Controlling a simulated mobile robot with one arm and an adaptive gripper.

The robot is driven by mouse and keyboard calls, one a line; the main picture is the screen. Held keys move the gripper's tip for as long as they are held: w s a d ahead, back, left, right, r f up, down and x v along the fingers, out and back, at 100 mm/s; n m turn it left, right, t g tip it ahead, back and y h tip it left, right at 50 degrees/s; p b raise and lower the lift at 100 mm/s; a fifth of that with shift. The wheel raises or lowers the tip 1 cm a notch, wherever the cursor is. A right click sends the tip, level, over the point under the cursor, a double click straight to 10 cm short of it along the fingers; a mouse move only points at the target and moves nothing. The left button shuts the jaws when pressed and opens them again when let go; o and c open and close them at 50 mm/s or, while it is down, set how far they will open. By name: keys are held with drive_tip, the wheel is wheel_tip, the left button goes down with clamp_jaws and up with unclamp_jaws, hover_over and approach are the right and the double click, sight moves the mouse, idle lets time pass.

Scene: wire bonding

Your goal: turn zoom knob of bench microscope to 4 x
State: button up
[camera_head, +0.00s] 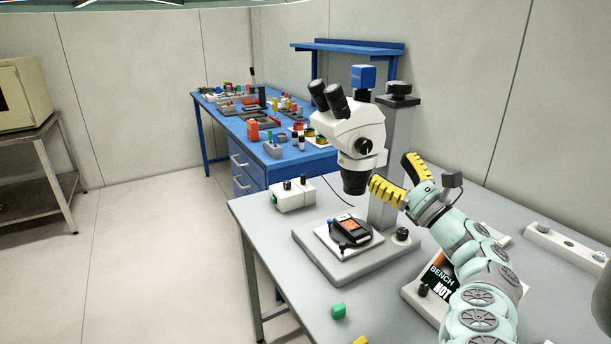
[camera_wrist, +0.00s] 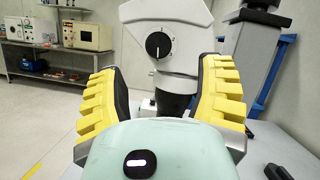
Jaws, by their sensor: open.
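The bench microscope (camera_head: 345,128) is white with a blue camera on top and stands on a grey table. Its black round zoom knob (camera_head: 363,146) is on the side of the head facing my arm. In the wrist view the zoom knob (camera_wrist: 159,45) is ahead, between and beyond my fingers, with a white pointer line close to vertical. Any scale marks are too small to read. My gripper (camera_head: 402,176) has yellow ribbed fingers spread apart. It is open and empty, to the right of and below the knob, not touching it. The fingers also show in the wrist view (camera_wrist: 160,100).
A small device (camera_head: 351,231) lies on the microscope base (camera_head: 305,240). A white control box (camera_head: 292,194) stands left of it. A hot plate (camera_head: 438,274) is beside my arm. The microscope column (camera_head: 398,125) stands close behind the head. A blue bench (camera_head: 230,122) with parts is farther back.

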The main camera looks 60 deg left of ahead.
drive_tip(key=shift+v, duration=2.25)
drive_tip(key=shift+a, duration=0.1)
